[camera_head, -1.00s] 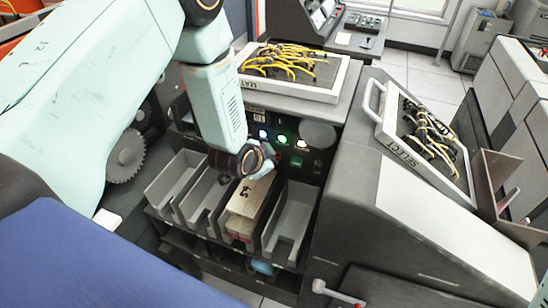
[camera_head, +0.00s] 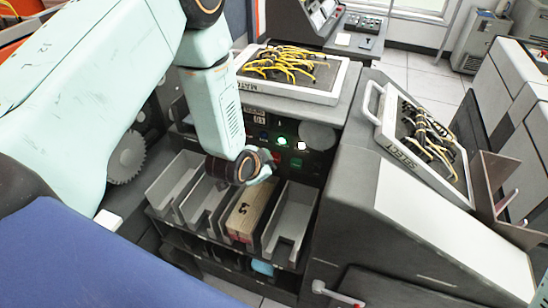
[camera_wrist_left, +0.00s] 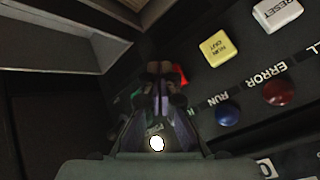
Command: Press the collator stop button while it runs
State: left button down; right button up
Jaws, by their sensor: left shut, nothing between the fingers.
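The collator's dark control panel (camera_head: 318,168) stands behind the card bins. My left gripper (camera_head: 272,163) is shut and empty, its tips at the panel's lower row of buttons. A red button (camera_wrist_left: 181,74) shows partly behind the fingertips in the left wrist view; its label is hidden. I cannot tell whether the tips touch it. In that view the shut fingers (camera_wrist_left: 160,72) point at the panel. The blue RUN lamp (camera_wrist_left: 227,113) and red ERROR lamp (camera_wrist_left: 278,92) look unlit. A yellow RUN OUT button (camera_wrist_left: 218,48) and a white RESET button (camera_wrist_left: 277,13) sit to the right.
Grey bins (camera_head: 292,215) stand below the panel; one holds a card stack (camera_head: 248,210). A plugboard with yellow wires (camera_head: 290,75) lies above, and another plugboard (camera_head: 425,137) is at the right.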

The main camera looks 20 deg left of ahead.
pick_arm(q)
jog(key=shift+s, duration=0.15)
jog(key=s+p, duration=0.1)
jog(key=s, duration=0.4)
jog(key=shift+d, duration=0.15)
dwell(0.4)
dwell(0.6)
jog(key=s+f+n+g+b, duration=0.2)
jog(key=s+f, duration=0.4)
jog(key=s, duration=0.4)
jog(key=s+d+f+n+g+b, duration=0.1)
jog(key=s+f+n+g+b, duration=0.2)
jog(key=s+f+b, duration=0.3)
jog(key=s+f+n+g+b, duration=0.3)
jog(key=s+f, duration=0.4)
jog(key=s, duration=0.6)
jog(key=shift+s+d+g+b, duration=0.4)
jog(key=shift+g+b, duration=0.1)
jog(key=shift+b, duration=0.2)
